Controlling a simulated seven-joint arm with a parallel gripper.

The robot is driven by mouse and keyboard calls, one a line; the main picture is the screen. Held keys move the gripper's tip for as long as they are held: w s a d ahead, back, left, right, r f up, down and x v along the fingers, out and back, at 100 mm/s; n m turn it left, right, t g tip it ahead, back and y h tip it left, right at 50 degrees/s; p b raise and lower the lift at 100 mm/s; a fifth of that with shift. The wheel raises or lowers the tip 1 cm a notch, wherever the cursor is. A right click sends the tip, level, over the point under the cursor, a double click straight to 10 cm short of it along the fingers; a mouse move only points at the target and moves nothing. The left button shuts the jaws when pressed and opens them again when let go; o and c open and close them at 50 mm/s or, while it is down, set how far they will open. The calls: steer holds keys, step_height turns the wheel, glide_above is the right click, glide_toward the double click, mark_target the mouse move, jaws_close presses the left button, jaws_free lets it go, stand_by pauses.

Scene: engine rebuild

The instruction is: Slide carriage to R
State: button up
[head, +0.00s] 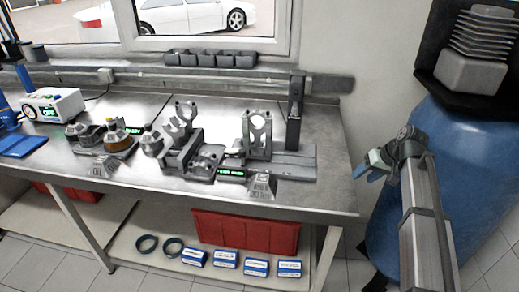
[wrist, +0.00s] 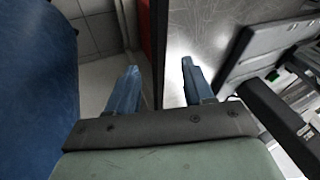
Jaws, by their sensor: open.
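A grey fixture (head: 295,163) with a flat rail stands on the right half of the steel bench. An upright bracket with round openings (head: 257,135) stands on it, and a lower block with a forked upright (head: 180,150) is at its left. I cannot tell for certain which part is the carriage, and no R mark is readable. My gripper (head: 370,168) is right of the bench, apart from the fixture. In the wrist view its blue fingers (wrist: 160,85) are spread and empty, with the bench edge showing between them. Part of the fixture (wrist: 270,50) shows at the right there.
A dark post (head: 295,112) rises behind the rail. A small angled label block (head: 262,188) stands at the bench front. A blue tank (head: 440,170) is close to my arm on the right. Red bins (head: 245,230) and blue boxes (head: 225,260) sit below the bench.

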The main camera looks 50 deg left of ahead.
steer(key=s+a+r+n, duration=0.4)
steer(key=s+a+r, duration=0.5)
steer(key=s+a, duration=0.45)
steer(key=n+t, duration=0.1)
steer(key=n, duration=0.2)
glide_toward(243, 150)
steer(key=shift+h, duration=0.3)
steer(key=x, duration=0.9)
steer(key=shift+s+a, duration=0.15)
steer(key=shift+a, duration=0.05)
steer(key=shift+c, duration=0.3)
jaws_close()
